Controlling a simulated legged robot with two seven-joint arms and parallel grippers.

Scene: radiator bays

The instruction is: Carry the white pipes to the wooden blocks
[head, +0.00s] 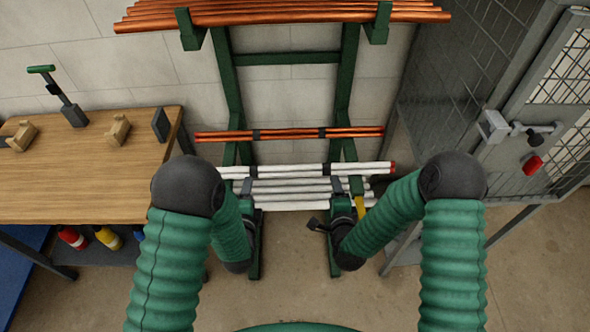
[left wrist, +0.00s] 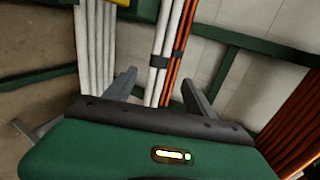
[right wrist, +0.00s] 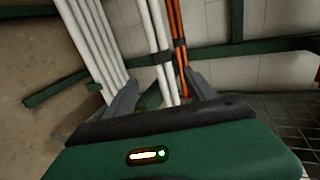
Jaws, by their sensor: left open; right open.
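A strapped bundle of white pipes (head: 290,168) with red right ends lies across the green rack; it also shows in the left wrist view (left wrist: 161,40) and right wrist view (right wrist: 153,30). My left gripper (head: 248,187) is open at the bundle's left part. My right gripper (head: 347,184) is open at its right part. In both wrist views the bundle runs between the spread fingers; whether they touch it I cannot tell. Two wooden blocks (head: 117,130) (head: 22,135) stand apart on the workbench (head: 80,178) at the left.
More white pipes (head: 295,205) lie lower on the rack (head: 343,80). Orange pipes (head: 290,133) lie just behind the bundle, and others (head: 280,17) lie high above. A green-handled tool (head: 72,114) and dark block (head: 160,124) stand on the bench. A mesh cage (head: 470,70) is at the right.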

